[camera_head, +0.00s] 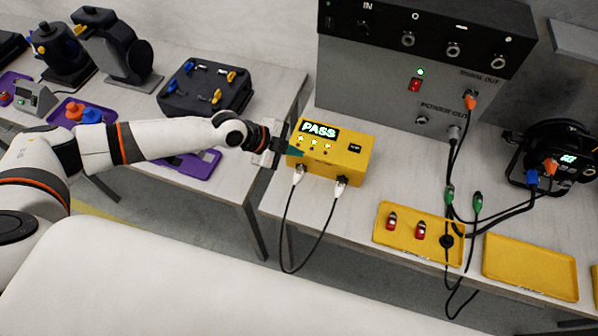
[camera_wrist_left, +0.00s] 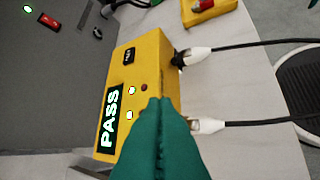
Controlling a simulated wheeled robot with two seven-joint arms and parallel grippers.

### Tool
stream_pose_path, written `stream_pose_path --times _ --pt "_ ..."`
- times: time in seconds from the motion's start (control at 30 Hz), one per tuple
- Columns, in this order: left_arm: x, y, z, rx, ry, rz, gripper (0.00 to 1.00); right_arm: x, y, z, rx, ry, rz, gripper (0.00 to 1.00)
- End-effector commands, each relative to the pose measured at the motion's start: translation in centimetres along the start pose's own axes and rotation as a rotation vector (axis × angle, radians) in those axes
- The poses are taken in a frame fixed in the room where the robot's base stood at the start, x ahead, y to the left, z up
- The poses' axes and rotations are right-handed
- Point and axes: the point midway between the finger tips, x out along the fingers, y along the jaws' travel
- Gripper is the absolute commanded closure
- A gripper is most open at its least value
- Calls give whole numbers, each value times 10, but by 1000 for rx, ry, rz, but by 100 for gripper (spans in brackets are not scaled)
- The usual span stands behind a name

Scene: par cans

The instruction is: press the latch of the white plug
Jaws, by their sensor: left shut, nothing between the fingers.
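A yellow tester box (camera_head: 349,157) shows a lit PASS display; the box is also in the left wrist view (camera_wrist_left: 150,55). Two white plugs sit at its front face, the left one (camera_head: 298,174) and the right one (camera_head: 341,183), joined by a black cable. In the left wrist view the right plug (camera_wrist_left: 200,54) is clear, while the other plug (camera_wrist_left: 209,125) is partly hidden by my fingers. My left gripper (camera_head: 297,153) is shut and empty, its green fingertips (camera_wrist_left: 160,104) over the box's left end, above the left plug. I cannot tell whether they touch. The latches are too small to make out.
A grey and black rack (camera_head: 400,75) stands behind the box. A yellow tray (camera_head: 397,246) with red connectors lies to the right, beside hanging black cables (camera_head: 455,170) and an empty yellow tray (camera_head: 530,275). A gap separates this table from the left table.

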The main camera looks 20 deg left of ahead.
Motion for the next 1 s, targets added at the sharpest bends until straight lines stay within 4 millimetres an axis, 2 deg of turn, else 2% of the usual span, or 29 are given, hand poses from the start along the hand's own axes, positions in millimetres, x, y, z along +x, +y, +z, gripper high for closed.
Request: stream_pose_path --times 0.03,0.27,0.4,1.0 --pt "8 -6 -6 0 0 0 100 9 0 -1 0 0 0 54" --pt "34 -24 -25 -1 0 1 100 34 1 -3 0 0 0 54" --pt "42 -30 -30 0 0 1 100 47 1 -4 0 0 0 54" --pt "42 -31 -31 0 0 0 100 49 1 -5 0 0 0 54"
